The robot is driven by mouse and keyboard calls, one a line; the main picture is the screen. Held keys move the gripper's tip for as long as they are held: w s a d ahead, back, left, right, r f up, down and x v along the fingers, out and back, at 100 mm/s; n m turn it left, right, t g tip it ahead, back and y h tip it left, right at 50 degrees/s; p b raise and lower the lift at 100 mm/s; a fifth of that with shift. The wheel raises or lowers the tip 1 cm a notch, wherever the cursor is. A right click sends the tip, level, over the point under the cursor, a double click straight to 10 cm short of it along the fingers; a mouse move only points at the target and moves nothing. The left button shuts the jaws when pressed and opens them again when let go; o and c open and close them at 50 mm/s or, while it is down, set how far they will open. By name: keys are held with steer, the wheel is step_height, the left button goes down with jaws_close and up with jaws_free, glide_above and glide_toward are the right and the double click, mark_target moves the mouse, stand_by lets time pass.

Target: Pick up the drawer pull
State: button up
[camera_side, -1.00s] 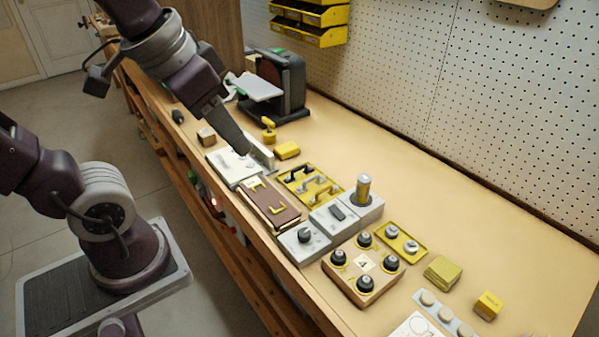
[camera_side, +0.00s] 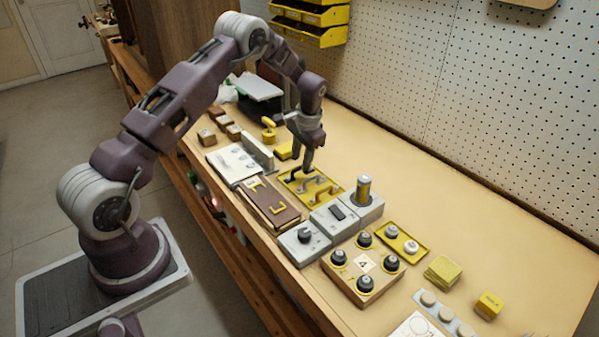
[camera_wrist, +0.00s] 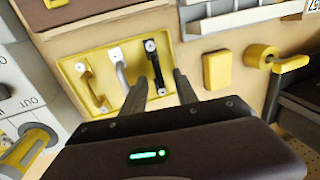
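Three drawer pulls lie in a yellow tray (camera_side: 327,204); the tray also shows in the wrist view (camera_wrist: 72,68). In the wrist view, a yellow pull (camera_wrist: 92,90) is at left, a silver pull (camera_wrist: 121,70) in the middle and a black pull (camera_wrist: 154,66) at right. My gripper (camera_side: 302,170) points down over the far end of the tray. In the wrist view its open fingers (camera_wrist: 161,76) are on either side of the black pull, with a gap to it. I cannot tell how far down the tips reach.
A yellow block (camera_wrist: 217,70) and a yellow hook-shaped piece (camera_side: 268,129) stand beyond the tray. Grey blocks (camera_side: 326,219) stand to the right. The bench by the pegboard is clear.

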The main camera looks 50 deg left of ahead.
mark_target(300, 168)
step_height(300, 168, down, 3)
steer(key=shift+a, duration=0.15)
steer(key=shift+c, duration=0.5)
jaws_close()
step_height(300, 168, up, 10)
